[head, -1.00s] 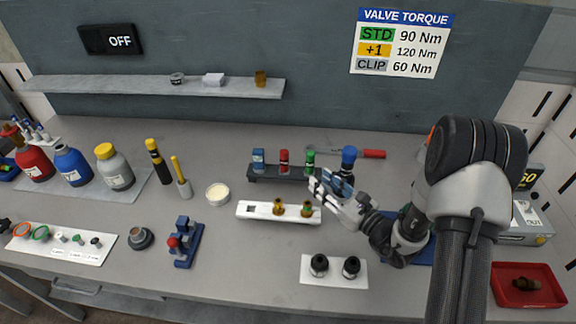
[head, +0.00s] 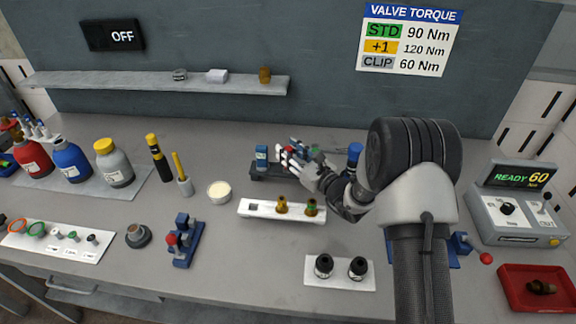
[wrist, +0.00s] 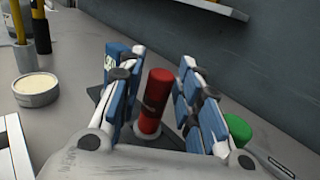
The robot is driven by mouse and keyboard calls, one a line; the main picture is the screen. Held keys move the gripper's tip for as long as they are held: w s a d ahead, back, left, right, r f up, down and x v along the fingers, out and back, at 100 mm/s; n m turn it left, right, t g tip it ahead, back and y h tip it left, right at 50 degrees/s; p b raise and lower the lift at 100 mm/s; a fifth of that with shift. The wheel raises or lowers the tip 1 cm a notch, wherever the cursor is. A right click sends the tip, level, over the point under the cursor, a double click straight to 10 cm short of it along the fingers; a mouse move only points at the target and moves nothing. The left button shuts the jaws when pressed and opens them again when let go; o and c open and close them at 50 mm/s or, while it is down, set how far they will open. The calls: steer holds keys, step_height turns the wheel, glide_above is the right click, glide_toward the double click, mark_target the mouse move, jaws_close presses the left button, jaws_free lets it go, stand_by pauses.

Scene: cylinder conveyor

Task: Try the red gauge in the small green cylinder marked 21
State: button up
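The red gauge (wrist: 157,100) stands upright in the wrist view, between the two blue-padded fingers of my gripper (wrist: 160,88). The fingers are spread, with a gap visible on both sides of it. In the head view my gripper (head: 287,156) is over the dark rack (head: 262,175) and mostly hides the red gauge. A blue gauge (head: 261,153) stands left of it in the rack, and a green-topped one (head: 315,151) right of it. I cannot make out a small green cylinder or a mark 21.
A white block (head: 255,208) with two brass fittings (head: 282,205) is in front of the rack. A tall blue-topped item (head: 354,152) stands right of the rack. A console (head: 515,215) reads READY 60. A red tray (head: 512,303) is front right.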

steer(key=shift+w+a, duration=0.3)
steer(key=shift+w, duration=0.1)
steer(key=shift+c, duration=0.6)
jaws_close()
